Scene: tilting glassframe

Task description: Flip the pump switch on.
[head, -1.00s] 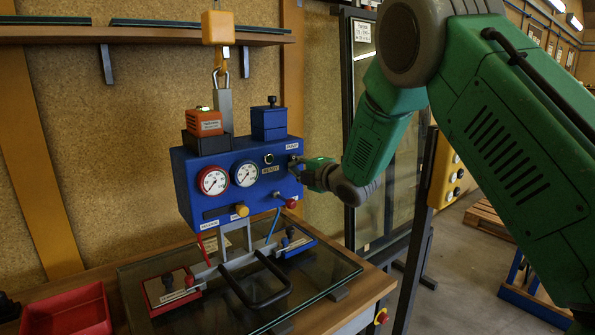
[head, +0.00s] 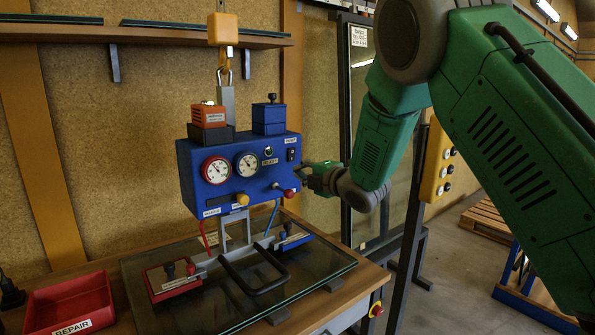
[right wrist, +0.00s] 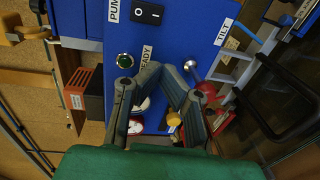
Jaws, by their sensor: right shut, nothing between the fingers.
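The blue control box (head: 222,186) hangs over the glass, with two round gauges on its front. The black pump rocker switch (head: 291,155) is at its upper right, under a white label. In the right wrist view the switch (right wrist: 147,12) is at the top, beside the PUMP label (right wrist: 113,10); which side is pressed I cannot tell. My right gripper (head: 302,167) is shut and empty, just right of and below the switch, apart from it. In the right wrist view its fingers (right wrist: 163,73) point at the box below the READY lamp (right wrist: 125,61). My left gripper is out of view.
A TILT lever (right wrist: 190,66) sticks out near the gripper; its red knob (head: 289,193) shows below it. The glass pane (head: 215,302) with a black handle lies on the table. A red REPAIR bin (head: 68,305) stands left. A yellow button panel (head: 437,172) stands right.

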